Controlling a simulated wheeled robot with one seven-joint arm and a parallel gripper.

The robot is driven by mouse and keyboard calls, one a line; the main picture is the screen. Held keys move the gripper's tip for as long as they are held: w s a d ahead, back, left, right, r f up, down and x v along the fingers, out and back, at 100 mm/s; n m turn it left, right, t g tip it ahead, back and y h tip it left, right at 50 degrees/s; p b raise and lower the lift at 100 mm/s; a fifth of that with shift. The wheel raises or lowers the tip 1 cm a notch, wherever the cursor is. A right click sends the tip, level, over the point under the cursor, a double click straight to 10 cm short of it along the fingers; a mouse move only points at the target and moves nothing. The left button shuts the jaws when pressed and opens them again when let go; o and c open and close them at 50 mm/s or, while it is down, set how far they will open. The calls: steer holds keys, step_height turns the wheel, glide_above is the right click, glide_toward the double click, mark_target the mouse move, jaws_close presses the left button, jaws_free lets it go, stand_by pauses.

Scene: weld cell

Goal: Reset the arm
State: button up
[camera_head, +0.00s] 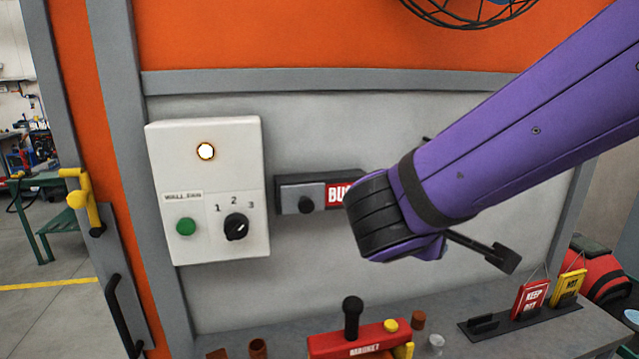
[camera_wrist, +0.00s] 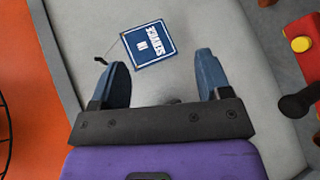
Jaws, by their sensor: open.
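My arm reaches in from the right in the head view, and its black wrist joint is in front of the grey wall panel. My gripper (camera_wrist: 161,62) is open in the wrist view, with two blue fingers spread apart and nothing held. A blue "IN SERVICE" sign (camera_wrist: 147,45) on a cord shows beyond the fingers, against a grey surface. It lies between the finger lines and is not gripped; I cannot tell the distance.
A white control box (camera_head: 205,160) has a lit lamp, green button (camera_head: 186,226) and black dial (camera_head: 236,226). A grey unit (camera_head: 301,195) with a red label is partly behind my arm. A red box (camera_head: 360,341) with a black handle stands on the bench; red and yellow signs (camera_head: 530,299) stand right.

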steer(key=s+d+r+m+g+y, duration=0.2)
steer(key=s+d+m+g+y, duration=0.3)
steer(key=s+d, duration=0.8)
steer(key=shift+s+r+m+y, duration=0.25)
steer(key=shift+s+m+y, duration=0.1)
steer(key=shift+m+y, duration=1.9)
steer(key=shift+d+m+h, duration=0.1)
steer(key=shift+m+h, duration=0.25)
